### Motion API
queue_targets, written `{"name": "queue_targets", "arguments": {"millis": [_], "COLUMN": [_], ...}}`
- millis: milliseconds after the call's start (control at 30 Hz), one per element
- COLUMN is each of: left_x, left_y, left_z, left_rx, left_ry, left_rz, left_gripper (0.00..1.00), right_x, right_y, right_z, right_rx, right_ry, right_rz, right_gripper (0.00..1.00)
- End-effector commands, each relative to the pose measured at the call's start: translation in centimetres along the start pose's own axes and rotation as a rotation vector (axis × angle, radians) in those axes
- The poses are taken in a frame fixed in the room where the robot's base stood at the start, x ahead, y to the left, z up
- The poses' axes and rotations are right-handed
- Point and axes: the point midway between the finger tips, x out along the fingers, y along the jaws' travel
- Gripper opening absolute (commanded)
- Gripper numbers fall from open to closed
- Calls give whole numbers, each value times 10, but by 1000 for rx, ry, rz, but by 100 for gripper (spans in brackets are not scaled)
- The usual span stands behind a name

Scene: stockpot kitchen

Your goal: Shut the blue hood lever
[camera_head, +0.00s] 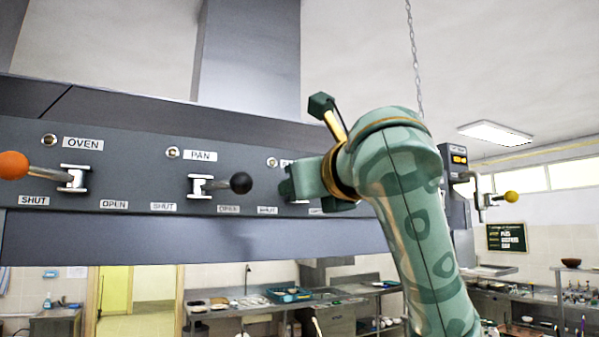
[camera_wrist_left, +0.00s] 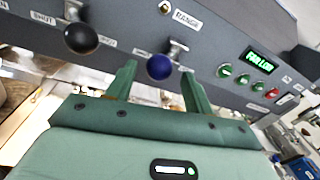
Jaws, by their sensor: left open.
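The blue hood lever shows in the left wrist view as a dark blue ball knob (camera_wrist_left: 159,66), to the lower left of its metal mount under the RANGE label (camera_wrist_left: 187,20). My left gripper (camera_wrist_left: 160,80) is open, its two fingers on either side of the knob in that view; no contact is visible. In the head view my left gripper (camera_head: 289,184) is at the hood panel and hides the blue knob. Which end of its travel the lever is at is hard to tell. My right gripper is not in view.
The grey hood panel (camera_head: 120,183) also carries an orange-knobbed OVEN lever (camera_head: 14,165) and a black-knobbed PAN lever (camera_head: 241,183), left of my gripper. A green-lit display (camera_wrist_left: 262,60) with buttons is to the right. A yellow-knobbed lever (camera_head: 511,197) is farther right. Counters stand below.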

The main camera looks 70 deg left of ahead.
Motion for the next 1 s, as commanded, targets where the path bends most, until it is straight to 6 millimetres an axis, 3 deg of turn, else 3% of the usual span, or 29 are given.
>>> {"name": "queue_targets", "arguments": {"millis": [200,567,767,1000], "left_x": [30,37,37,40], "left_y": [0,0,0,10], "left_z": [1,0,0,-1], "left_rx": [0,-1,-1,-7], "left_ry": [0,0,0,23], "left_rz": [3,-1,-1,-96], "left_gripper": [52,52,0,0], "right_x": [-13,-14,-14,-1], "right_y": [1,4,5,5], "right_z": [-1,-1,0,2], "right_rx": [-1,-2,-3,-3], "right_ry": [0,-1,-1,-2], "right_rz": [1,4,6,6], "right_gripper": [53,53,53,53]}}
